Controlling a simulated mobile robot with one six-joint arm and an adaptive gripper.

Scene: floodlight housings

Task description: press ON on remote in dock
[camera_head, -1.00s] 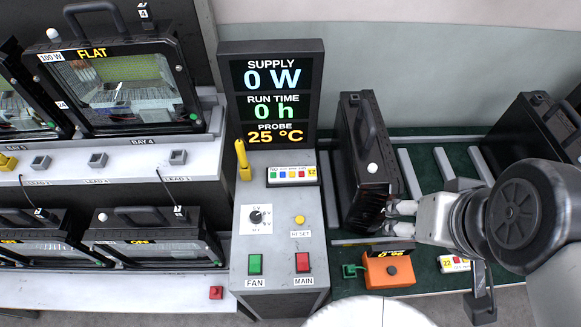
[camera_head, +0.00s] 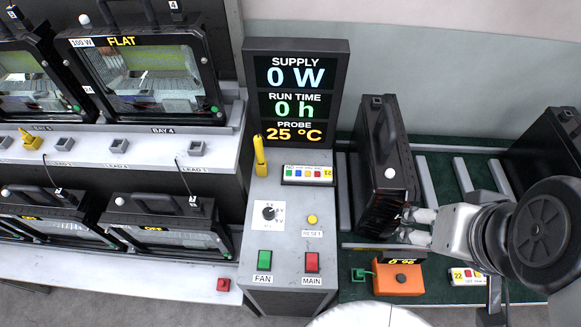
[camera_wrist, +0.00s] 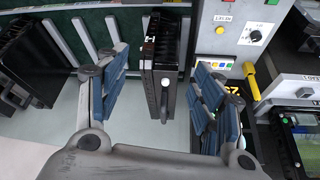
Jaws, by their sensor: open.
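A white remote (camera_head: 307,174) with a row of small coloured buttons sits in a dark dock on the grey console, below the display; its lettering is too small to read. A second white remote (camera_head: 467,276) lies low at the right, on the green surface. My gripper (camera_head: 418,226) is right of the console, at the front of a black floodlight housing (camera_head: 385,155). In the wrist view my open gripper (camera_wrist: 162,62) has its blue-padded fingers on either side of the housing (camera_wrist: 165,70), with visible gaps. The right finger hides part of the console there.
The console (camera_head: 290,215) carries a knob, a yellow RESET button, a green FAN switch (camera_head: 264,261) and a red MAIN switch (camera_head: 312,262). A yellow upright tool (camera_head: 260,156) stands left of the docked remote. An orange box (camera_head: 398,279) lies right of the console. Floodlights fill the left shelves.

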